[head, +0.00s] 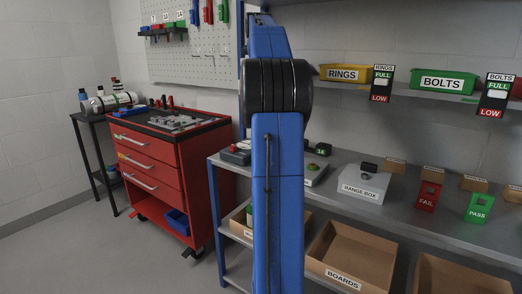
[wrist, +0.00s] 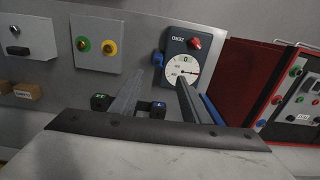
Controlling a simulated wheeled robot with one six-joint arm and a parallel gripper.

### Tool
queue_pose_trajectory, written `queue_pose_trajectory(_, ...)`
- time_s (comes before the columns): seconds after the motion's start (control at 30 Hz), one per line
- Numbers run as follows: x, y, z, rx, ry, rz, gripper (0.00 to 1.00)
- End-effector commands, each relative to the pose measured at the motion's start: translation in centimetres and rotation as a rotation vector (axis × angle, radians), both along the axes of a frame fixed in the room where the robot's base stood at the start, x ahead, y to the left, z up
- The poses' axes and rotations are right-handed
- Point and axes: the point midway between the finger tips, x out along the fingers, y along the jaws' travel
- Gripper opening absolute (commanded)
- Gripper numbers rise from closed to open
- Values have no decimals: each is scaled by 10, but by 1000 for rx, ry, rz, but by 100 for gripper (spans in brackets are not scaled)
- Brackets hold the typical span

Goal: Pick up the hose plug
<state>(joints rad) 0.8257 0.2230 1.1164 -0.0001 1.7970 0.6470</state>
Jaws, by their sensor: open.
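I cannot pick out the hose plug with certainty in either view. In the wrist view a small blue fitting (wrist: 158,59) sits at the left side of a dark gauge box (wrist: 196,62); I cannot tell whether it is the plug. In the head view my blue arm stands upright across the middle, and the gripper does not show there.
Two small black blocks with coloured digits (wrist: 100,102) are near the left finger. A panel with green and yellow buttons (wrist: 96,45) is on the left. A red cabinet (head: 150,165) stands left of the grey bench (head: 440,210). A range box (head: 362,186) is on the bench.

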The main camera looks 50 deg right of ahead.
Motion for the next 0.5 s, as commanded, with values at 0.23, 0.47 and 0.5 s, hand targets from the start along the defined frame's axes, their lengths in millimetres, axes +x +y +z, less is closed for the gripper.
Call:
queue_pose_trajectory(0.23,-2,-9,-15,6,4,-22,42)
queue_pose_trajectory(0.47,-2,-8,-55,6,5,-21,42)
queue_pose_trajectory(0.5,-2,-8,-62,6,5,-21,42)
